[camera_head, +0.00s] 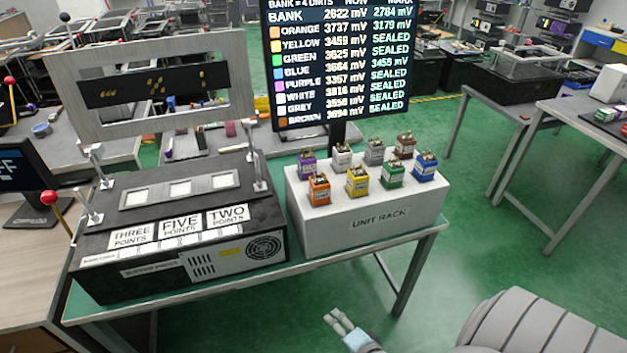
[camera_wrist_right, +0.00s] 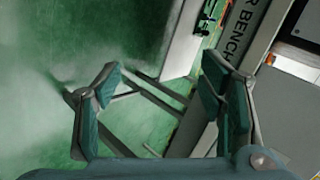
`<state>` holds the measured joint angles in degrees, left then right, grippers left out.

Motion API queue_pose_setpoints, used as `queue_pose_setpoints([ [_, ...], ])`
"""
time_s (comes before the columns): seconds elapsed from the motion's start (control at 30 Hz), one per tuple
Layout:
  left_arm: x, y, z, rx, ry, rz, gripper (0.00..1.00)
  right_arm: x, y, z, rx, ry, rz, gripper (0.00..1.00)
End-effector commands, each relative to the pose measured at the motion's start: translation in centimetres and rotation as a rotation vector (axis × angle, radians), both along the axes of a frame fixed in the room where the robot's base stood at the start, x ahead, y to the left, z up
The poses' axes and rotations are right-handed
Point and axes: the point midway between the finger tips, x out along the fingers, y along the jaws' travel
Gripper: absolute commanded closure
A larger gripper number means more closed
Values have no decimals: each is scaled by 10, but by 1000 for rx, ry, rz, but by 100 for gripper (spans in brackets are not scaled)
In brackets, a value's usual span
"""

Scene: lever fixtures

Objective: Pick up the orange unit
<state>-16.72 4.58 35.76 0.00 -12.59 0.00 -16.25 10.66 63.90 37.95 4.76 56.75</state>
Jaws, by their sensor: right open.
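The orange unit (camera_head: 319,189) stands upright on the white unit rack (camera_head: 375,226), at the front left of two rows of coloured units. My right gripper (camera_head: 336,321) is low in front of the table, at the bottom of the head view, well apart from the rack. In the right wrist view the same gripper (camera_wrist_right: 165,90) is open, with nothing between its fingers. The orange unit cannot be made out in the wrist view. My left gripper is not in view.
Yellow (camera_head: 358,181), green (camera_head: 393,174), blue (camera_head: 425,166) and purple (camera_head: 307,164) units share the rack. A black press box (camera_head: 180,235) stands left of it on the green-edged table. A monitor (camera_head: 340,60) with readings rises behind the rack. Green floor is open at right.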

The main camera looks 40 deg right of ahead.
Motion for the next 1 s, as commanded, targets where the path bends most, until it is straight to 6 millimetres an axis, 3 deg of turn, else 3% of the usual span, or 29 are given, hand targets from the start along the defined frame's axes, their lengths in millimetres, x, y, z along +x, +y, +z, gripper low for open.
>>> queue_pose_setpoints([
  [0.03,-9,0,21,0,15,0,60,38,-12,68,216,-189,-179,37],
  [0.1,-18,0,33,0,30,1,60,78,-28,153,614,-461,-417,37],
  [0.13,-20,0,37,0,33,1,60,89,-34,185,782,-560,-491,37],
  [0.2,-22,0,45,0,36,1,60,105,-46,246,1136,-736,-614,37],
  [0.3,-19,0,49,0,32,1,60,115,-56,291,1455,-858,-693,37],
  [0.37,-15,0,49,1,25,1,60,124,-61,299,1529,-881,-708,37],
  [0.53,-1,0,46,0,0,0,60,167,-76,296,1539,-884,-712,37],
  [1.0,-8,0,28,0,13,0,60,241,-105,297,1535,-880,-711,37],
])
